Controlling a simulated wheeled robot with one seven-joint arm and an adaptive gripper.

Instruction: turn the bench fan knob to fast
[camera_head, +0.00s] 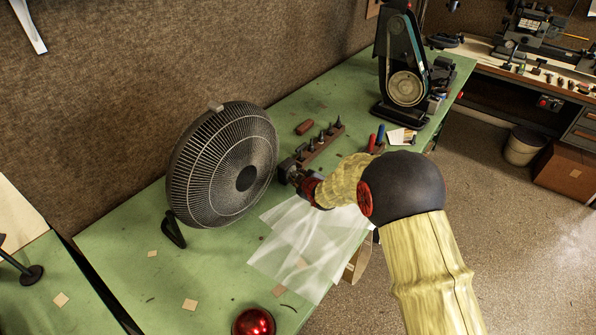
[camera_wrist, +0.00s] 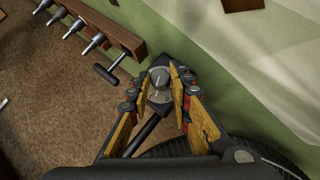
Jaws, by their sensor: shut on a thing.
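The bench fan (camera_head: 222,165) stands on the green bench, its round dark wire guard facing the front right. Part of its guard shows at the lower right of the wrist view (camera_wrist: 265,168). My gripper (camera_head: 288,170) is just right of the fan, low over the bench. In the wrist view, my gripper (camera_wrist: 161,88) has its two fingers on either side of the grey round knob (camera_wrist: 160,76) and is shut on it. The knob sits on a dark mount with a dark rod below it. The knob is hidden in the head view, and I cannot read a speed marking.
A wooden rack of metal tools (camera_head: 322,145) stands close behind my gripper; it also shows at upper left in the wrist view (camera_wrist: 118,34). Translucent sheets (camera_head: 310,245) lie in front. A red dome (camera_head: 254,322) is at the front edge. A belt sander (camera_head: 405,75) stands farther back.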

